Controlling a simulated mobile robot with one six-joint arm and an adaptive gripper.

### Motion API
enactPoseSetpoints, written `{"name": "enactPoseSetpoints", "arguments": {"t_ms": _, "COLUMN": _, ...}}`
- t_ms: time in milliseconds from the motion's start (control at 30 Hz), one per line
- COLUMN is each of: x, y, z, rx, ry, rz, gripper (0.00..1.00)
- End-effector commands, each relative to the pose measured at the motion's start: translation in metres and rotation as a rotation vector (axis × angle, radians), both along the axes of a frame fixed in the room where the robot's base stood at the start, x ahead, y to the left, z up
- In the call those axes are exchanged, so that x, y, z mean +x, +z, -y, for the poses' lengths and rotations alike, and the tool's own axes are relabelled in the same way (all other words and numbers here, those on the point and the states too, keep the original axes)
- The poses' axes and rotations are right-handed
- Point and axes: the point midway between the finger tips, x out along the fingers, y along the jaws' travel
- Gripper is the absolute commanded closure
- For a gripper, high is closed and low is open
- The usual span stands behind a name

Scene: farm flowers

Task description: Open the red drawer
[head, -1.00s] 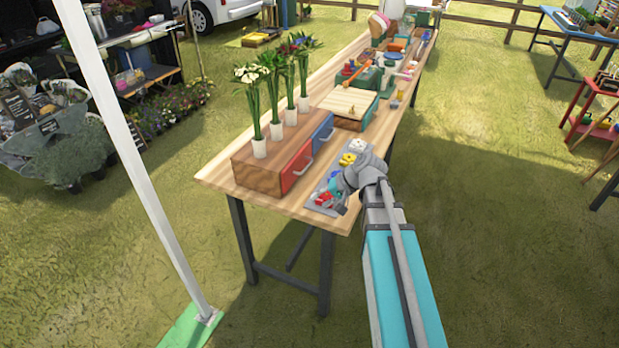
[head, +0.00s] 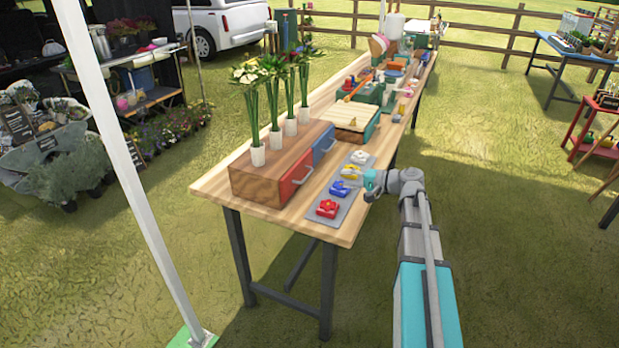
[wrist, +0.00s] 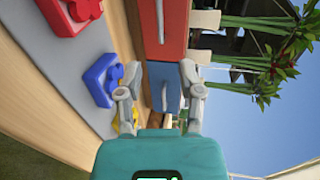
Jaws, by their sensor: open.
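The red drawer (head: 292,180) is the near front of a low wooden box, with a pale bar handle (head: 304,176). It looks flush with the blue drawer (head: 324,144) beside it, so it appears closed. In the wrist view the red drawer front (wrist: 176,35) is at the top, with its handle (wrist: 160,22), and the blue drawer front (wrist: 164,82) is below it. My gripper (head: 352,174) is over the tray, to the right of the box and apart from the red handle. In the wrist view my gripper (wrist: 160,72) has its fingers spread and nothing between them.
A grey tray (head: 336,196) with red, blue, yellow and white flower-shaped pieces lies in front of the drawers. Several white vases (head: 257,156) with flowers stand on the box. A wooden-topped green box (head: 352,116) is behind.

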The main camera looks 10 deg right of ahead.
Motion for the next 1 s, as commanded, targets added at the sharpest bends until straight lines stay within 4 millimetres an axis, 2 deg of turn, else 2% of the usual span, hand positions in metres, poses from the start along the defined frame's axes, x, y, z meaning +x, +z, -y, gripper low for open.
{"name": "enactPoseSetpoints", "arguments": {"t_ms": 367, "x": 0.008, "y": -0.004, "z": -0.010, "rx": -0.001, "ry": 0.001, "rz": 0.000, "gripper": 0.52}}
{"name": "enactPoseSetpoints", "arguments": {"t_ms": 1000, "x": 0.059, "y": -0.023, "z": -0.079, "rx": -0.001, "ry": 0.001, "rz": 0.000, "gripper": 0.52}}
